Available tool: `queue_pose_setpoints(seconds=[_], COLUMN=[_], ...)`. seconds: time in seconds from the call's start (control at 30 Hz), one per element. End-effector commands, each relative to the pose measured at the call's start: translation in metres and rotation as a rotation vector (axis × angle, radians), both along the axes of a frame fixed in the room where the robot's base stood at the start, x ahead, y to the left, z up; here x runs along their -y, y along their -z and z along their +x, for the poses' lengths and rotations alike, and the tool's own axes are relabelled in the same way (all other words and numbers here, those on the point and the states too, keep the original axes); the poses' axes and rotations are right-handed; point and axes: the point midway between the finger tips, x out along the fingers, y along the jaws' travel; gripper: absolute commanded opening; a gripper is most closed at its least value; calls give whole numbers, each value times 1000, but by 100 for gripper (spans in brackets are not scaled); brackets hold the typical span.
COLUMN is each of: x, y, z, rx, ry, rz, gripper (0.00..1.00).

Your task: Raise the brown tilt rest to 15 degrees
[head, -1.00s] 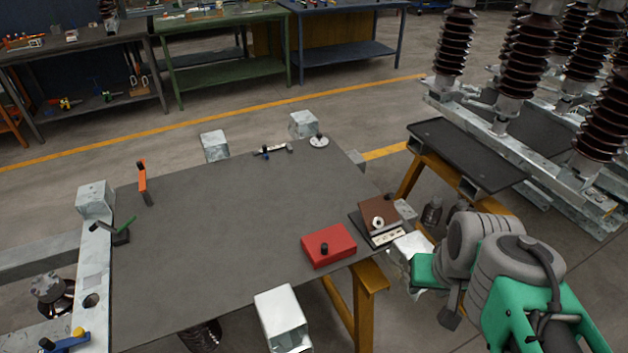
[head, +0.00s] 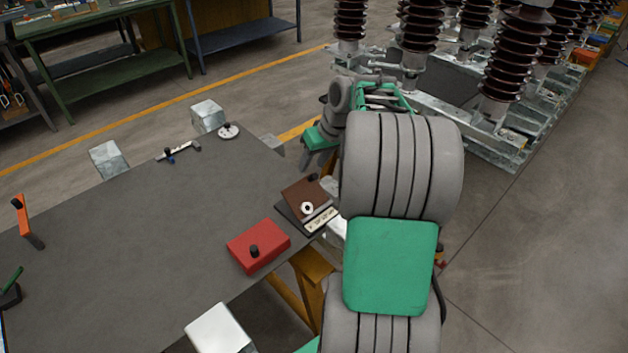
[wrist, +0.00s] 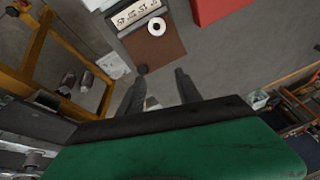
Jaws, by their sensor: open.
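The brown tilt rest (head: 303,196) stands at the right edge of the grey table in the head view. Its brown plate carries a white ring, and a pale marked strip (head: 320,220) runs along its near side. A small dark knob (head: 312,178) shows at its far edge. In the wrist view the brown plate (wrist: 155,45) is upper middle, with the ring and the strip above it. My gripper (wrist: 158,80) is open and empty, its fingers pointing toward the dark knob (wrist: 142,69) without visible contact. In the head view my gripper (head: 312,160) is partly hidden beside the arm.
A red block (head: 258,245) with a black knob sits left of the rest. A white disc (head: 228,131) and a small clamp-like piece (head: 178,152) lie at the table's far edge. Insulator stacks (head: 418,35) stand behind my arm. The table's middle (head: 150,220) is clear.

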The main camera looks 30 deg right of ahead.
Motion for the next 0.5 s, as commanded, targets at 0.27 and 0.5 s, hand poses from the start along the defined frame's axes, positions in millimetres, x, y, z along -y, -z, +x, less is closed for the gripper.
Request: queue_pose_setpoints(seconds=[0.27,0.5], x=[38,34], y=[35,75], z=[9,26], rx=[22,21], ry=[7,11], rz=[19,17], gripper=[41,41])
